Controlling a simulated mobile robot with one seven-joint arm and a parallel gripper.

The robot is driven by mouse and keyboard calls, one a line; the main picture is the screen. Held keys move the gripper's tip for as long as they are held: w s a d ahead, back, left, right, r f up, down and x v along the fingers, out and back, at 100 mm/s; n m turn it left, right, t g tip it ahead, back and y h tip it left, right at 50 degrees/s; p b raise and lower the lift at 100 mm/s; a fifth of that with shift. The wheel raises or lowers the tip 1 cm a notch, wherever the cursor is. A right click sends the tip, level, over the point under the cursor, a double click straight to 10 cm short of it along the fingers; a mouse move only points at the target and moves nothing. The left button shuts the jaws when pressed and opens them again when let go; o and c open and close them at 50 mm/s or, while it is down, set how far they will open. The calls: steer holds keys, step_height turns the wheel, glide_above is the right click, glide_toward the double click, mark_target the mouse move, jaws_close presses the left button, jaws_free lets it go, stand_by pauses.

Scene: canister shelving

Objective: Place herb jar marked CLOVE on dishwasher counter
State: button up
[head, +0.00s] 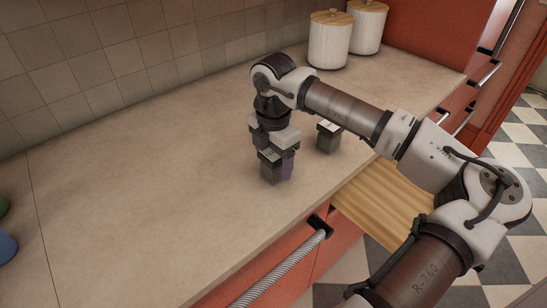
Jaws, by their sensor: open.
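My gripper (277,167) points down over the counter (150,190), with its jaws open around a small jar. The lettering on both jars is too small to read, so I cannot tell which is marked CLOVE.
Two white canisters with wooden lids (329,42) (368,25) stand at the back right by the tiled wall. A wooden board (385,203) juts out below the counter's front edge. Blue and green items (5,245) show at far left. The counter's left and middle are clear.

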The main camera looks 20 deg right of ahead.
steer(key=shift+r, duration=0.1)
step_height(320, 180, up, 12)
steer(key=b, duration=0.1)
steer(key=shift+b, duration=0.4)
